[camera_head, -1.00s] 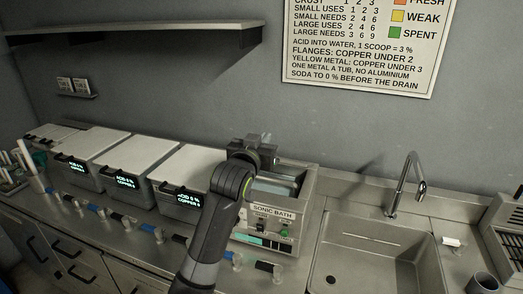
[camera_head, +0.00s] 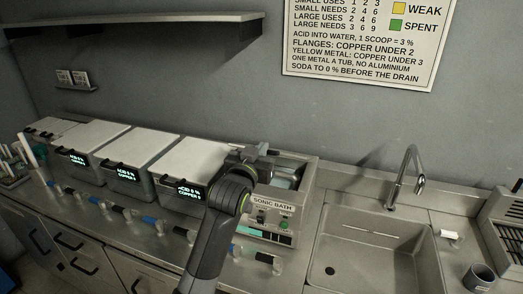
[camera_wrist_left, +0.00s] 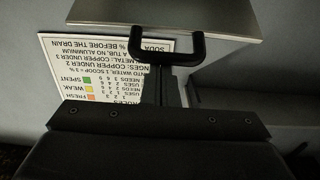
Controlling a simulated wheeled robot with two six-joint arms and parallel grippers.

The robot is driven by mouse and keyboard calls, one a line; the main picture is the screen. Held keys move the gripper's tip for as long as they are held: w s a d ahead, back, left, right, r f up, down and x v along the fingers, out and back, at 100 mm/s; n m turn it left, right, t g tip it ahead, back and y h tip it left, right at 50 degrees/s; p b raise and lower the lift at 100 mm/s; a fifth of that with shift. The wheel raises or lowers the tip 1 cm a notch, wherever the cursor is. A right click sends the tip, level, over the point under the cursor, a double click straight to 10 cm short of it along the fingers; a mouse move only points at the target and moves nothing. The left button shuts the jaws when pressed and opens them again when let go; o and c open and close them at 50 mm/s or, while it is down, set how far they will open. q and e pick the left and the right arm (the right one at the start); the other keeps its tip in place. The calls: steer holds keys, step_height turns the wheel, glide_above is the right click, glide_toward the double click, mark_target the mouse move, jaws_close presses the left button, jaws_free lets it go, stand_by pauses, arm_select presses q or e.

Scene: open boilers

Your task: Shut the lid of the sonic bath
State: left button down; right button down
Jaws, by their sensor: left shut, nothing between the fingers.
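The sonic bath (camera_head: 272,212) is a steel box on the counter, left of the sink, with its name and small controls on the front. Its top is open and its bluish interior (camera_head: 287,179) shows. My left gripper (camera_head: 250,158) is shut and empty, over the bath's left side, and covers part of the opening. In the left wrist view, a pale plate with a dark U-shaped handle (camera_wrist_left: 151,48) is right at the tips of my left gripper (camera_wrist_left: 160,80). I cannot tell whether they touch, nor which lid this is. My right gripper is out of view.
Several lidded acid tubs (camera_head: 140,160) stand in a row left of the bath. The sink (camera_head: 370,255) and its tap (camera_head: 405,180) are to the right. A wall shelf (camera_head: 140,27) hangs above left.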

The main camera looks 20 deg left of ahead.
mark_target(271, 194)
arm_select(q)
steer(key=s+f+t+b, duration=0.3)
steer(key=f+t+b, duration=0.2)
steer(key=f+b, duration=0.8)
steer(key=shift+s+b, duration=0.4)
steer(key=shift+b, duration=1.2)
steer(key=shift+f, duration=0.25)
steer(key=shift+r, duration=0.1)
